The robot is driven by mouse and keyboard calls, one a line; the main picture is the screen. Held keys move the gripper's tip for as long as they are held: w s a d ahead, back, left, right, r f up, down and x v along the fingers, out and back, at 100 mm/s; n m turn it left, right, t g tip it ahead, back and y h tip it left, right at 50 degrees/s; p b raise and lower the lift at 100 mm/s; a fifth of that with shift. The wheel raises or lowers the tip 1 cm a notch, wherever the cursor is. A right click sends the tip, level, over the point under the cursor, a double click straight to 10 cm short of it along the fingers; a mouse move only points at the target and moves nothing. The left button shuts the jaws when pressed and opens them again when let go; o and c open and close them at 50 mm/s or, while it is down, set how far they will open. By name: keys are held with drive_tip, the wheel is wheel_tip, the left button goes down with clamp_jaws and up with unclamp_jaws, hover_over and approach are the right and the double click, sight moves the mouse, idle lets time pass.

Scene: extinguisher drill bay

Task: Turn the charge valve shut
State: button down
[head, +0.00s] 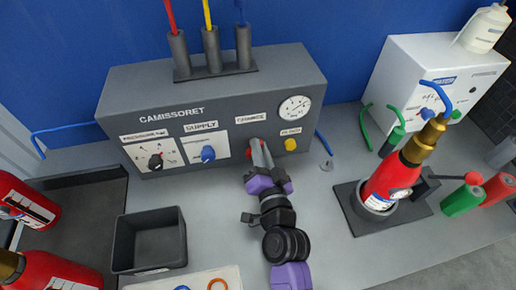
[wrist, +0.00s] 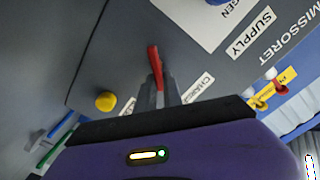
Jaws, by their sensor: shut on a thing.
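The charge valve's red handle (head: 249,154) is on the front of the grey CAMISSORET panel (head: 215,96), below a label that reads as charge. My gripper (head: 261,152) is at that handle with its fingers shut on it. In the wrist view the red handle (wrist: 154,60) sticks up past the tips of my gripper (wrist: 160,86), slightly tilted. The fingers hide the lower part of the handle and its base.
A blue supply knob (head: 208,153), a black pressure knob (head: 156,161) and a yellow button (head: 291,144) flank the valve; a gauge (head: 295,108) sits above right. A dark bin (head: 150,243) stands front left. A red extinguisher (head: 392,178) stands upright in a holder at right.

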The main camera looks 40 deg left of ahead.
drive_tip(key=m, duration=0.3)
drive_tip(key=f+m, duration=0.1)
drive_tip(key=m, duration=0.5)
drive_tip(key=shift+w+d+f+m, duration=0.25)
drive_tip(key=shift+f+m, duration=0.05)
drive_tip(key=shift+m, duration=0.1)
idle(0.4)
drive_tip(key=c, duration=1.5)
unclamp_jaws()
drive_tip(key=b+v, duration=0.1)
drive_tip(key=v, duration=0.6)
drive_tip(key=shift+s+d, duration=0.25)
drive_tip(key=shift+d, duration=0.05)
